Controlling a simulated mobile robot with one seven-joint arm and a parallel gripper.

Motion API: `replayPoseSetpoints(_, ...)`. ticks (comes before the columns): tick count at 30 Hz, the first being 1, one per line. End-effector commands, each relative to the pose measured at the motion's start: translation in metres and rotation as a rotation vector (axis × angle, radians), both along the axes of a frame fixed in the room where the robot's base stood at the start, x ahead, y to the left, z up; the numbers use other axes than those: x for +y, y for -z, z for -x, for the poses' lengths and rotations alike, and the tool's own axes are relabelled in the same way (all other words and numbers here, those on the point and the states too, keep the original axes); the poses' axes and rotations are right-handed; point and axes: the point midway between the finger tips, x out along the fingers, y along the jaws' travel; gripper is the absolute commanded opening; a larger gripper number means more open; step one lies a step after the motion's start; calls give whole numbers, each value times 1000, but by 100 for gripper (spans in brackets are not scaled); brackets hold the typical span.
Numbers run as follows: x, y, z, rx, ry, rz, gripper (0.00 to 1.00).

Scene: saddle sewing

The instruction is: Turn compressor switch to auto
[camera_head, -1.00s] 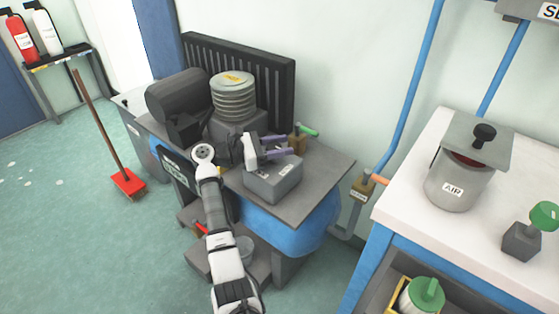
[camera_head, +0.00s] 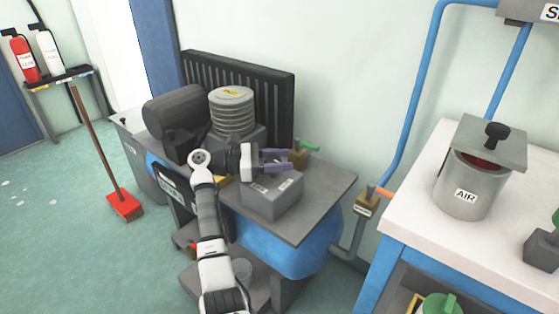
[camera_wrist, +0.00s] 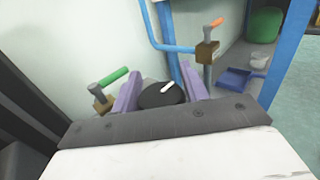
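The compressor has a blue tank (camera_head: 280,240) under a grey top plate, with a dark motor and a ribbed grey cylinder (camera_head: 231,112) on it. A grey switch box (camera_head: 272,206) with small white labels sits at its near right. In the wrist view a round black knob (camera_wrist: 160,97) with a white pointer shows between my purple fingers. The pointer slants toward the upper right. My gripper (camera_head: 281,160) is open, its fingers apart and pointing right above the box. It also shows in the wrist view (camera_wrist: 163,88). I cannot tell whether either finger touches the knob.
A green-handled valve (camera_head: 300,152) stands just beyond my fingertips. An orange-handled valve (camera_head: 368,199) is on the blue pipe at right. A black finned panel (camera_head: 255,85) backs the compressor. A white bench (camera_head: 430,190) with an AIR canister stands at right.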

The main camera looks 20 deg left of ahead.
Motion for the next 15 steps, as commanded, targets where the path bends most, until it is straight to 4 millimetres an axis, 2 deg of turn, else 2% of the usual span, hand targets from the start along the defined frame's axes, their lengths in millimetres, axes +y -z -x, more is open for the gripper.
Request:
replayPoseSetpoints(1,-1,0,0,-1,2,-1,51)
replayPoseSetpoints(4,-1,0,0,-1,1,-1,64)
replayPoseSetpoints(15,6,1,2,0,-2,-1,64)
